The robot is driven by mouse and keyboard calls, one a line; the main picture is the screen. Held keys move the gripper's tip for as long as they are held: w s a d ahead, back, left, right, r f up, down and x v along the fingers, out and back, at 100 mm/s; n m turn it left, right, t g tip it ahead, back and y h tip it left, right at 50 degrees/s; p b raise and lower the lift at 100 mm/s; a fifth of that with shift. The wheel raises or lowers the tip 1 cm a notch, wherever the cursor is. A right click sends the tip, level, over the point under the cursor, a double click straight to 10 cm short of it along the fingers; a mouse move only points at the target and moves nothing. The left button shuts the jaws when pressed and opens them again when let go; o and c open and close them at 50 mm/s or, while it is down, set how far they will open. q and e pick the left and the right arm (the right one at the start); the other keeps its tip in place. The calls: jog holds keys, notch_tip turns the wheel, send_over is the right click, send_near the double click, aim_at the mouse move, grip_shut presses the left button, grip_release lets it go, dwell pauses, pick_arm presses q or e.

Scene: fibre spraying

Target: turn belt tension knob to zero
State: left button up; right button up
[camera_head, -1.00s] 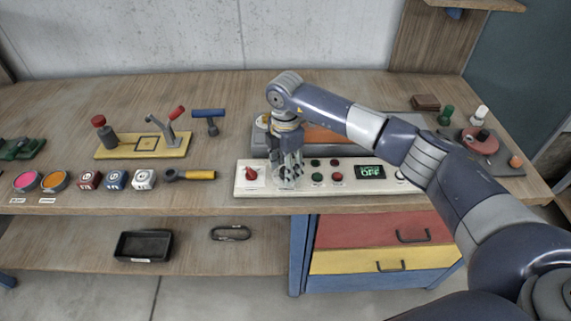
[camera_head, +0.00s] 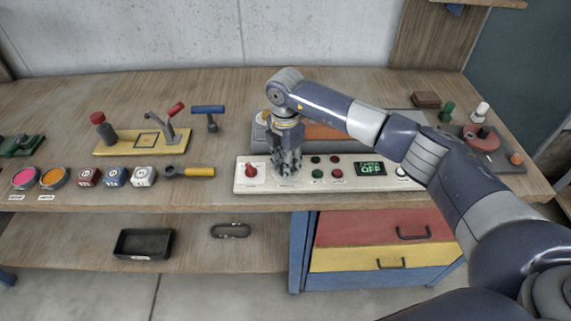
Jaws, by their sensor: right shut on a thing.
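A white control panel (camera_head: 345,184) lies at the front of the workbench. It carries a red knob (camera_head: 251,170) at its left end, several green and red buttons, and a dark display (camera_head: 371,169) with green text ending in "OFF". My right gripper (camera_head: 286,170) points down onto the panel, between the red knob and the buttons. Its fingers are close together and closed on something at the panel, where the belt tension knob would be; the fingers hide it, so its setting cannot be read. My left gripper is not in view.
A yellow toggle-clamp plate (camera_head: 142,142), a blue T-handle (camera_head: 208,111), several cubes and a yellow-handled tool (camera_head: 192,172) lie left of the panel. A tray (camera_head: 510,167) with a red disc (camera_head: 481,142) is at the right. My right arm crosses above the panel's right side.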

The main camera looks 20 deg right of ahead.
jog(key=n+b, duration=0.4)
jog(key=n, duration=0.2)
jog(key=shift+f+n, duration=0.1)
jog(key=shift+n, duration=0.3)
jog(key=n+b, duration=0.4)
jog(key=n, duration=0.2)
jog(key=n+b, duration=0.3)
jog(key=n, duration=0.3)
jog(key=shift+d+n, duration=0.1)
jog(key=shift+n, duration=0.3)
jog(key=n+b, duration=0.1)
jog(key=n, duration=0.2)
jog(key=shift+n+b, duration=0.4)
jog(key=shift+n, duration=1.2)
jog(key=o, duration=1.1)
jog(key=shift+c, duration=0.2)
